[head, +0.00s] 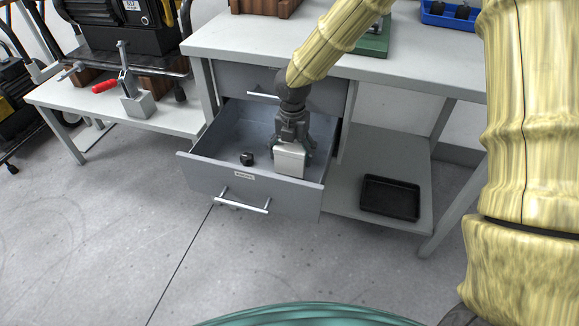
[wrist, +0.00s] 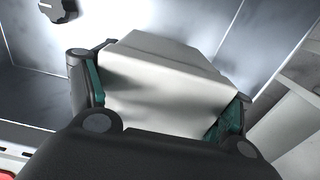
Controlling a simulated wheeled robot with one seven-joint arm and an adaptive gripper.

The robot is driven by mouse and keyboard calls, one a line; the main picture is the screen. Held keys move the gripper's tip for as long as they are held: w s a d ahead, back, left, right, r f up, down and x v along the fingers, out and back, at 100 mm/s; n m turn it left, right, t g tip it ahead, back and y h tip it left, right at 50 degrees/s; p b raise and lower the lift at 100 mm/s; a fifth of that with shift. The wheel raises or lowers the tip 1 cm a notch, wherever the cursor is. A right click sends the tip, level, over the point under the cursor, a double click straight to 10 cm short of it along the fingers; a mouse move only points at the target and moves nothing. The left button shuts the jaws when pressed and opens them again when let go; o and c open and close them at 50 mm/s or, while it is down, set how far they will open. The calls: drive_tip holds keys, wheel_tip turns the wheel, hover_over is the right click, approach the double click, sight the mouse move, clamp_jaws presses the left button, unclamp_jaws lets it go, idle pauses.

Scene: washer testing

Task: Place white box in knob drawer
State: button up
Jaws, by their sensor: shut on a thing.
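The white box (head: 290,160) is held in my gripper (head: 291,143), inside the open lower drawer (head: 205,172) near its right front part. In the wrist view, the white box (wrist: 165,80) fills the space between the two fingers of my gripper (wrist: 160,95), which are shut on its sides. Whether the box touches the drawer floor cannot be told. A small black knob (head: 246,159) lies on the drawer floor left of the box; it also shows at the top left of the wrist view (wrist: 58,10). The drawer front bears a label and a handle.
The upper drawer (head: 262,95) is closed above the open one. The workbench top (head: 240,36) overhangs them. A black tray (head: 390,198) lies on the lower shelf at right. A red-handled clamp (head: 130,95) stands on the low table at left.

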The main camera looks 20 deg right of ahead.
sight(292, 165)
wheel_tip(292, 165, down, 5)
drive_tip(key=shift+f+b, duration=0.1)
drive_tip(key=shift+b, duration=0.5)
drive_tip(key=o, duration=1.6)
wheel_tip(292, 165, up, 12)
drive_tip(key=p, duration=0.3)
